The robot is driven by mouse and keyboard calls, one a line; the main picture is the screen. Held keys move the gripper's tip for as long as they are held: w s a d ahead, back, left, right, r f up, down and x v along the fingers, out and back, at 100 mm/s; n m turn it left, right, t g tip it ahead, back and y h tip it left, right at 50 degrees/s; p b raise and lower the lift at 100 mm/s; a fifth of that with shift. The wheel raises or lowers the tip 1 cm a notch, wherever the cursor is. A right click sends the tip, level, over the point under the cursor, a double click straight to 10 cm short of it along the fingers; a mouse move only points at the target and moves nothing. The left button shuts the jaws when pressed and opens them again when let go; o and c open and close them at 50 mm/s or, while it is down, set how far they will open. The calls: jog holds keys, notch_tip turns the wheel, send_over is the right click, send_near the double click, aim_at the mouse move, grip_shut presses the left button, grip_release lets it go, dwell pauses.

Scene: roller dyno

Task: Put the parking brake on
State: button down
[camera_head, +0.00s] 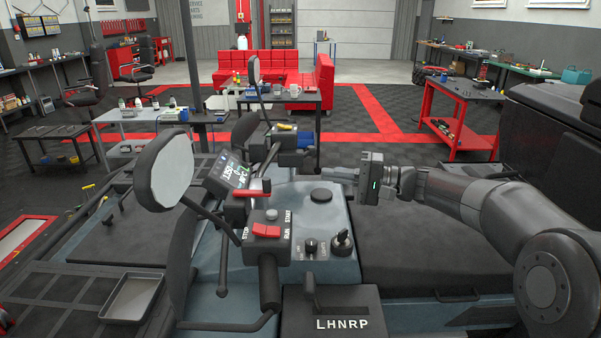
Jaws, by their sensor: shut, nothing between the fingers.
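The quad-type vehicle's handlebar fills the middle of the head view. A small red lever (252,188) sits on the near handlebar clamp, beside the lit display (236,173); I cannot tell for certain whether it is the parking brake. A long dark hand lever (223,268) hangs beside the near black grip (269,284). My gripper (355,192) is shut and empty.
A red rocker switch (266,230) marked STOP, RUN and START is on the near bar. A key switch (342,240) and a knob (310,246) are on the body. A mirror (165,170) stands at left. The black seat (430,255) lies below my arm.

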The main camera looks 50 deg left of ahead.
aim_at(276, 211)
jog(key=s+a, duration=0.7)
jog(key=s, duration=0.2)
jog(key=shift+d, duration=0.1)
dwell(0.4)
jog(key=shift+s+d+m+t+y, duration=0.2)
jog(key=shift+m+t+y, duration=0.1)
jog(key=shift+t, duration=0.1)
jog(key=shift+s+d+m+t+y, duration=0.15)
jog(key=shift+d+m+t+y, duration=0.2)
jog(key=shift+t, duration=0.25)
jog(key=shift+s+d+m+t+y, duration=0.1)
jog(key=shift+s+d+m+t, duration=0.3)
jog(key=shift+s, duration=0.4)
jog(key=shift+s+d+m+t+y, duration=0.15)
jog(key=shift+s+d+t, duration=0.3)
jog(key=shift+s, duration=0.4)
jog(key=shift+s+d+m+t+y, duration=0.1)
jog(key=shift+s+d+m+t, duration=0.35)
jog(key=shift+s, duration=0.35)
jog(key=shift+d, duration=0.1)
